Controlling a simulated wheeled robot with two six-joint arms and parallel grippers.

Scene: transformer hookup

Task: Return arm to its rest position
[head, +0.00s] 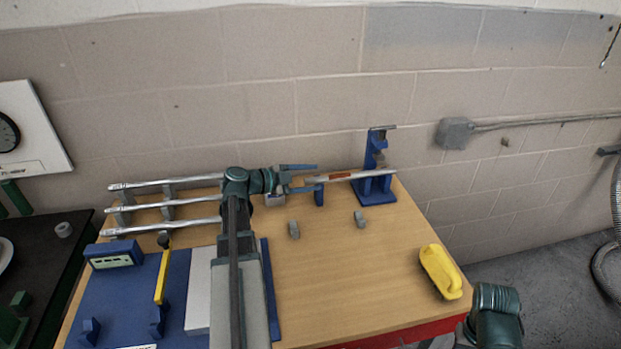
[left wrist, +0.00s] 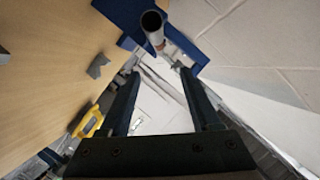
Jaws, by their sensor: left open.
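My left gripper (head: 316,178) is open at the back middle of the table, its fingers pointing right. It also shows open and empty in the left wrist view (left wrist: 160,75). A silver rod with an orange label (head: 345,176) lies level on a blue stand (head: 377,192) and a small blue support (head: 319,196). Its near end (left wrist: 152,22) faces the fingers and looks a little beyond their tips; the exact gap is hard to tell. My left arm reaches across the table from the front. My right arm shows partly at the lower right; its gripper is not visible.
Several silver rods (head: 165,203) lie on grey supports at the back left. A blue panel with a yellow bar (head: 162,275) lies front left. A brick wall stands close behind.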

